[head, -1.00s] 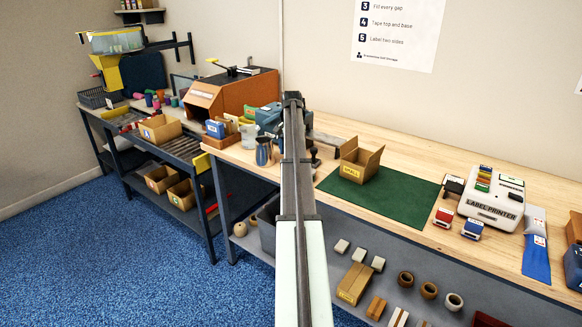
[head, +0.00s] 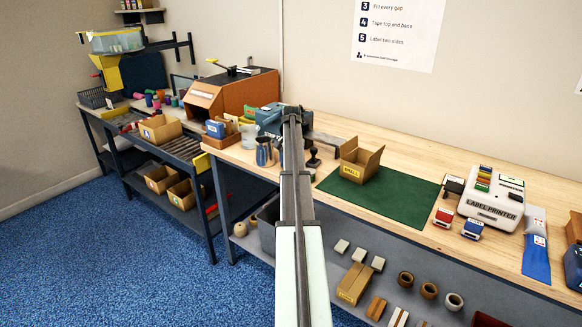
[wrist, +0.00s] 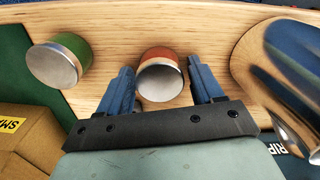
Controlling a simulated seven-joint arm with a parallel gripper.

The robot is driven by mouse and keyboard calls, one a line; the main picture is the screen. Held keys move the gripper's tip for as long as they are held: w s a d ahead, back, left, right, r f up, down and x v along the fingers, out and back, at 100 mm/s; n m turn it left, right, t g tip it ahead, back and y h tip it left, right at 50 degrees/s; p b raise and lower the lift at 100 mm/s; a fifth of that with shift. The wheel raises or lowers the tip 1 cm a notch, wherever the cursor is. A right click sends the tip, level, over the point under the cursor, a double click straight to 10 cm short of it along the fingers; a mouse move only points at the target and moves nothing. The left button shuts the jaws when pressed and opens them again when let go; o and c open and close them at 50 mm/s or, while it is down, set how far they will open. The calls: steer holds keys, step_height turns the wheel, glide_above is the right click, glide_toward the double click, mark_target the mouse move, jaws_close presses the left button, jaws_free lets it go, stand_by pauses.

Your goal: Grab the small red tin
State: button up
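The small red tin (wrist: 159,55) shows in the wrist view, with a silver lid facing the camera and a red-brown side. It stands on the wooden bench top. My gripper (wrist: 161,68) is open, with one blue finger on each side of the tin. A narrow gap shows near the fingertips; whether either finger touches the tin lower down is unclear. In the head view my arm hides the red tin, and the fingers cannot be made out.
A green tin (wrist: 60,60) stands left of my gripper in the wrist view. A shiny metal jug (wrist: 285,60) is close on the right. The small carton (head: 361,162) sits on the green mat (head: 400,203). A label printer (head: 491,200) stands further right.

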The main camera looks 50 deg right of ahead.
steer(key=c, duration=0.9)
steer(key=shift+o, duration=0.2)
steer(key=shift+r, duration=0.15)
